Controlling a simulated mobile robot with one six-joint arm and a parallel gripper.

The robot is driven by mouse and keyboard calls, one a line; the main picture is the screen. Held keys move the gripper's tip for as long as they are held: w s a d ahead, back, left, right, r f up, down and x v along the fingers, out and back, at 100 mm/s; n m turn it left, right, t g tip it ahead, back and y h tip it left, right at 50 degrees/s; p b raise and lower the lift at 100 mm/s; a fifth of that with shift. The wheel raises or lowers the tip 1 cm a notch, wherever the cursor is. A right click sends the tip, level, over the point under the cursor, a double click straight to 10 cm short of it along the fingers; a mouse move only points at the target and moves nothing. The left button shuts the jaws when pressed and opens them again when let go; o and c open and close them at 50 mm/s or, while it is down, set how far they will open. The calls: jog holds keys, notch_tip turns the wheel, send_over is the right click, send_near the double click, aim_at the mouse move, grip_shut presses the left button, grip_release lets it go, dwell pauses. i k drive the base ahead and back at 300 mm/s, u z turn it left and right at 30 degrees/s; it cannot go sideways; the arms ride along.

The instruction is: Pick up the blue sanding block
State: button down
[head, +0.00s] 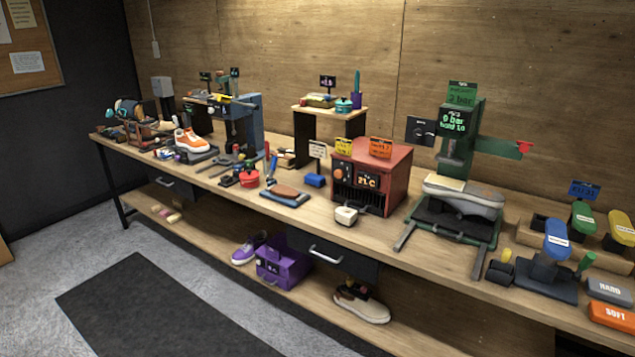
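A blue rounded piece with a white label (557,240) sits upright on a dark stand at the right end of the bench. I cannot tell from this view which of the two blue things is the sanding block. My gripper is not in view.
The long wooden workbench (400,257) is crowded. A red machine (374,174), a green press (470,150) over a grey shoe, a white block (346,215), and grey HARD (610,291) and orange SOFT (612,316) blocks stand on it. The floor in front looks clear.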

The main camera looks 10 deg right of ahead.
aim_at(319, 181)
jog(key=z, duration=1)
jog(key=i, duration=0.95)
jog(key=u, duration=3.45)
jog(key=i, duration=0.05)
jog(key=z, duration=2.1)
